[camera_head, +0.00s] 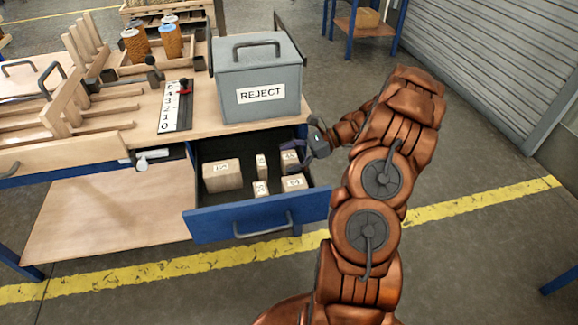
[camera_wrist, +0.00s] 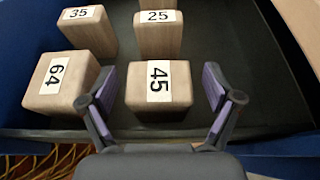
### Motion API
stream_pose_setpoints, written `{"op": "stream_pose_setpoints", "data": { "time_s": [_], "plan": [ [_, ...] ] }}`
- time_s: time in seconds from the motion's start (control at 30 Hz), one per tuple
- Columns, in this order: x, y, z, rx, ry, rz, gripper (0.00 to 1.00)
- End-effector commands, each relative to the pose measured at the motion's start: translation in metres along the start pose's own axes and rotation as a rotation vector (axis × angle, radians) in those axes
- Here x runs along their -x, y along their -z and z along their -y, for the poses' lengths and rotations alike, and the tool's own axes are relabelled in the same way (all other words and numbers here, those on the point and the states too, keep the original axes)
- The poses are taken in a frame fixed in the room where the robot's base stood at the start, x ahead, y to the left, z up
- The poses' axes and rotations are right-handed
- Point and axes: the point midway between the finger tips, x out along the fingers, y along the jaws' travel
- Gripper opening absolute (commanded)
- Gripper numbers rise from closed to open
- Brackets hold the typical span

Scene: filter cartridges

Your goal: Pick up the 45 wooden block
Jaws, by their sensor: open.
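The wooden block labelled 45 (camera_wrist: 160,88) stands in the wrist view between the two fingers of my gripper (camera_wrist: 160,92). The fingers are open, one on each side of the block, with a visible gap at least on the right. In the head view my gripper (camera_head: 301,153) is over the right side of the open drawer. The block nearest to it there (camera_head: 290,161) appears to be the 45 block, partly hidden by the gripper.
The block 64 (camera_wrist: 60,86) is close to the left finger. Blocks 35 (camera_wrist: 88,30) and 25 (camera_wrist: 157,33) stand farther back. A larger block (camera_head: 222,175) is at the left of the blue drawer (camera_head: 230,222). A grey REJECT bin (camera_head: 258,75) stands on the bench above.

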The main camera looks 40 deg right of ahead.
Motion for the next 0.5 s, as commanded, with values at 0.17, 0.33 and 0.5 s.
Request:
{"op": "stream_pose_setpoints", "data": {
  "time_s": [0.17,0.33,0.5],
  "plan": [
    [-0.021,0.0,0.0,0.0,-0.001,0.001,0.9],
    [-0.022,0.0,0.0,0.001,0.001,0.0,0.9],
    [-0.022,0.0,0.0,0.0,0.001,0.0,0.79]
  ]
}}
